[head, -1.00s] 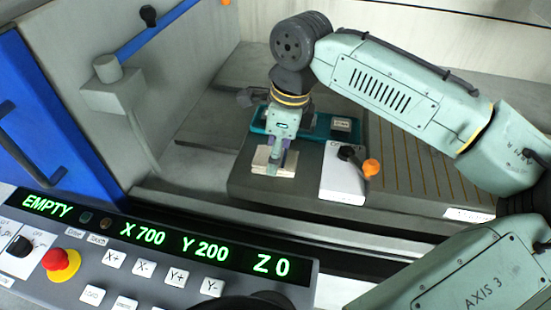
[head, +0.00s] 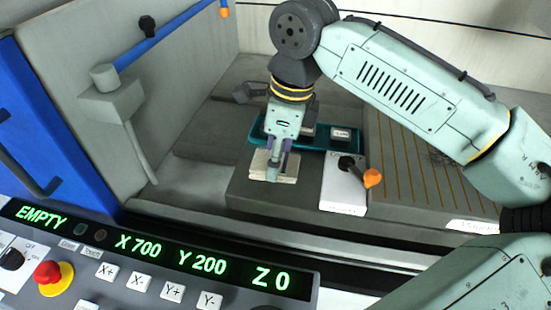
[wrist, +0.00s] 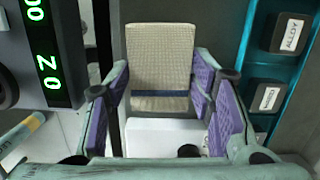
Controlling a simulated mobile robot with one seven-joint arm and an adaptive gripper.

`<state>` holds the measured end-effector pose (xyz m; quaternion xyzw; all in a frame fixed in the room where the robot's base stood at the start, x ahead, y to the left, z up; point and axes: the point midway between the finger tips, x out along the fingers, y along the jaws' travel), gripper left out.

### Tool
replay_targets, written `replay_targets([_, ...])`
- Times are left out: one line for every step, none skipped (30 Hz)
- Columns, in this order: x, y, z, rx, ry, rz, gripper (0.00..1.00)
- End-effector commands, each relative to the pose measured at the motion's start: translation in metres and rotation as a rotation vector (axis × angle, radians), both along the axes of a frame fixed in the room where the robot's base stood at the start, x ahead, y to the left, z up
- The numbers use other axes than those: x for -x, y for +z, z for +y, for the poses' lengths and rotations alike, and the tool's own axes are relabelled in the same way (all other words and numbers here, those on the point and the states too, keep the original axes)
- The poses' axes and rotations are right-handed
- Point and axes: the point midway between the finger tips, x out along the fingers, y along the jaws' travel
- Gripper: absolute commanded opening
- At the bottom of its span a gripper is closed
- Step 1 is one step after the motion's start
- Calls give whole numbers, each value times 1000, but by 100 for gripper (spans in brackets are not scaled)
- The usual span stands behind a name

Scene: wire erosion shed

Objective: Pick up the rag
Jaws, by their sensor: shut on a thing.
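The rag (head: 287,179) is a folded beige cloth at the front of the dark grey block in the head view. In the wrist view the rag (wrist: 160,50) stands out as a woven beige pad with a dark blue stripe near its lower edge. My gripper (head: 273,173) points down over the rag, with its fingers around it. In the wrist view the purple pads of my gripper (wrist: 161,85) are on both sides of the rag, shut on it. I cannot tell whether the rag is clear of the block.
A teal tray (head: 262,133) with labelled blocks, one marked ALLOY (wrist: 290,33), lies just behind the rag. A white box (head: 343,198) with an orange-knobbed lever (head: 372,178) stands to the right. A control panel (head: 150,277) spans the front left, its display reading EMPTY.

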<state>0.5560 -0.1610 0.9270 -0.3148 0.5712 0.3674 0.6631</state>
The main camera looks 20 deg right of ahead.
Motion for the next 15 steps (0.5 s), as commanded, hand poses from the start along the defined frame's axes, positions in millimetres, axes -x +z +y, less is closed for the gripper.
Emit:
replay_targets([12,-3,2,2,-1,-3,22])
replay_targets([20,-2,4,1,0,-3,22])
replay_targets([30,-1,7,1,-2,-4,22])
replay_targets([38,-1,9,2,-1,-3,22])
replay_targets([46,0,11,2,-2,-3,22])
replay_targets([56,2,14,2,-2,-3,22])
replay_targets([64,2,16,4,-2,-4,22])
replay_targets([72,4,19,2,-2,-3,22])
replay_targets([82,4,21,3,-3,-3,22])
replay_targets([88,5,23,2,-3,-4,22])
replay_targets([95,6,25,3,-2,-4,22])
replay_targets([102,8,27,2,-3,-3,22])
replay_targets([107,8,29,3,-2,-3,22])
replay_targets([112,9,30,4,-2,-2,22])
replay_targets([117,10,31,3,-4,-2,22])
